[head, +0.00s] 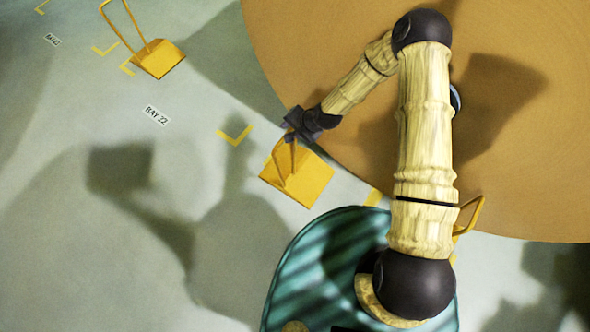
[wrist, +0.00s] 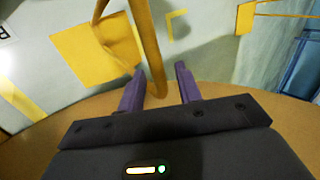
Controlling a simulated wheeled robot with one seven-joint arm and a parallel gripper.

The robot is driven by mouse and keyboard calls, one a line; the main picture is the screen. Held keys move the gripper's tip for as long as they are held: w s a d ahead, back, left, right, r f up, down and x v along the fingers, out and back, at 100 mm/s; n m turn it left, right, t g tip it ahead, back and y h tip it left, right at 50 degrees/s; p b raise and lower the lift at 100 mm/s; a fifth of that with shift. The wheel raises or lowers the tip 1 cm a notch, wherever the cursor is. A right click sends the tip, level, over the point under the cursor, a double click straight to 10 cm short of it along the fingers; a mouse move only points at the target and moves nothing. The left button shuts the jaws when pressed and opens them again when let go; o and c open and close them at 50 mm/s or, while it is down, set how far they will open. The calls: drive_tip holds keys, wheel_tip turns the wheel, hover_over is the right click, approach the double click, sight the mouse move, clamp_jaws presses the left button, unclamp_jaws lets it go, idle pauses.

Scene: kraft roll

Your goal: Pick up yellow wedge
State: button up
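A yellow wedge (head: 305,182) with a looped bar handle stands on the floor beside the big brown roll. Its block also shows in the wrist view (wrist: 92,50), at upper left. My gripper (head: 293,126) is at the top of its handle. In the wrist view the two purple fingers (wrist: 160,80) are apart, with the yellow handle bar (wrist: 147,45) passing between them, nearer the left finger. I see a gap at the right finger, so the gripper is open. The far part of the handle is cut off by the top of the wrist view.
The large brown roll (head: 300,40) fills the upper right, under my arm. Another yellow wedge (head: 158,60) with a tall handle stands at upper left. A third yellow handle (head: 470,214) shows partly behind my arm. Floor with yellow corner marks (head: 235,135) is clear at left.

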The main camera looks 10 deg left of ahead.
clamp_jaws()
idle(1.4)
